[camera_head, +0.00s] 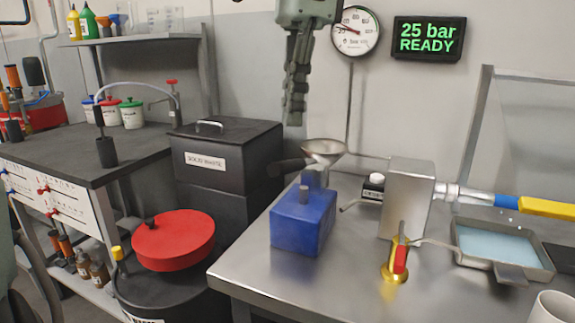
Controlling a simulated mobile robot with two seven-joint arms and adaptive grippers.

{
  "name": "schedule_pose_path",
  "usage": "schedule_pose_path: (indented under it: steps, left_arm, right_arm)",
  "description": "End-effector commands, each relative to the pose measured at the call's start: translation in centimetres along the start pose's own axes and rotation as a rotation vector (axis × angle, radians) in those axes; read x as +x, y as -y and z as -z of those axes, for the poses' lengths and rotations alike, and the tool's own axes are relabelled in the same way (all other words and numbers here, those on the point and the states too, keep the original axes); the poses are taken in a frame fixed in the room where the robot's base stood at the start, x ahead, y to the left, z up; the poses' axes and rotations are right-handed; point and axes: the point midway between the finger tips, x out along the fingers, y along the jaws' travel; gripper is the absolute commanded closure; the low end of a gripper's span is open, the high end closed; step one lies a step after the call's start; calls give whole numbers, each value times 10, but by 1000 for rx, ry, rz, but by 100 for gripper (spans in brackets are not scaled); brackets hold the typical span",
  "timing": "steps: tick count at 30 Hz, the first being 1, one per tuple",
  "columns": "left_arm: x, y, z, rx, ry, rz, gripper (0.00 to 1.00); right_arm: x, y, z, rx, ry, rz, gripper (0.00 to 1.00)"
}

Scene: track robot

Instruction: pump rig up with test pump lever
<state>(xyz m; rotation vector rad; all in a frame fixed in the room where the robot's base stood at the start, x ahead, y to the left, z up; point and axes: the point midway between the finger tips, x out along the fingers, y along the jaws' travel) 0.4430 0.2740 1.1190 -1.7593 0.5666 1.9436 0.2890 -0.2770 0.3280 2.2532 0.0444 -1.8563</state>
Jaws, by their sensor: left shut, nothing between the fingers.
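The test pump (300,230) is a blue box standing on the left part of the steel table, with a funnel (323,147) above it. A dark lever handle (288,167) sticks out to the left at its top. My left gripper (294,120) hangs down from the top edge, shut and empty, above the lever handle and apart from it in the picture. The rig (408,195) is a metal block with pipes to the right of the pump. A round gauge (355,31) and a display (430,38) reading "25 bar READY" are on the wall. My right gripper is not seen.
A shallow tray (500,277) of light blue liquid, a brass valve with a red handle (399,258) and a white mug (553,310) are on the table. A black solid-waste bin (225,155) and a red-lidded drum (173,240) stand at left.

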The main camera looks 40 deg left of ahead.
Motion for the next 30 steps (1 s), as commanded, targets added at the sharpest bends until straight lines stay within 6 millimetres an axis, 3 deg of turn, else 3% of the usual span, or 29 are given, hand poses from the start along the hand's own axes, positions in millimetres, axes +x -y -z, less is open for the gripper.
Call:
schedule_pose_path:
  steps: [12, 30]
  left_arm:
    - [47, 0, 0, -1, 1, -2, 100]
    - [57, 0, 0, 0, 1, -2, 100]
  right_arm:
    - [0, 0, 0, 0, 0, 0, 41]
    - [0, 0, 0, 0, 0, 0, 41]
